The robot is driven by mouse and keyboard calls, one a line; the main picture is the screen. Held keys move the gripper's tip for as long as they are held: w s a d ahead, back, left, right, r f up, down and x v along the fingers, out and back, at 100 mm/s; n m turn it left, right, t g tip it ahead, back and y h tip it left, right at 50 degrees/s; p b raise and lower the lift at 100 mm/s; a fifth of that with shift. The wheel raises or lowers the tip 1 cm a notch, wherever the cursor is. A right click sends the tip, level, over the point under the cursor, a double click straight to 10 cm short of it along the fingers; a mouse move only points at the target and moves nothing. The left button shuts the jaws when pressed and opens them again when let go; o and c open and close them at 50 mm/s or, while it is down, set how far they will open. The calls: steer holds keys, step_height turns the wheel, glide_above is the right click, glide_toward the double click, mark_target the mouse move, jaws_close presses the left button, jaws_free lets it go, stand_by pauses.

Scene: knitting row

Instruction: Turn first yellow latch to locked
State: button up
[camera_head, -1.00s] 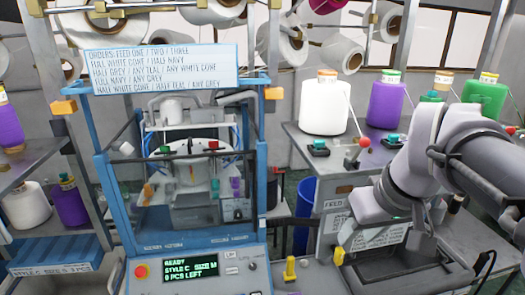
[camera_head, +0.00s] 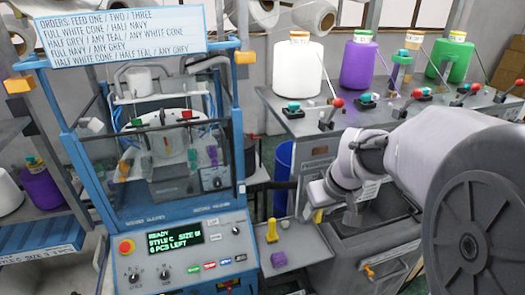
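Two small upright yellow latches stand on a grey ledge to the right of the blue knitting machine. The left yellow latch (camera_head: 271,231) is in plain view. The right yellow latch (camera_head: 318,216) is beside the tip of my gripper. My gripper (camera_head: 331,205) points down and left over the ledge, near the right latch and apart from the left one. I cannot tell whether it touches the right latch. Its fingertips are small and partly hidden, so I cannot tell whether they are open or shut.
The blue machine (camera_head: 72,168) with its lit display (camera_head: 175,243) stands at left. A small purple block (camera_head: 279,259) lies on the ledge. Behind is a table (camera_head: 291,122) with yarn cones and red-knobbed levers. A blue bin (camera_head: 284,180) is below. A grey box with an orange handle (camera_head: 370,271) is at right.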

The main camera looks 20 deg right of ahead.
steer(key=shift+w+a, duration=0.1)
jaws_close()
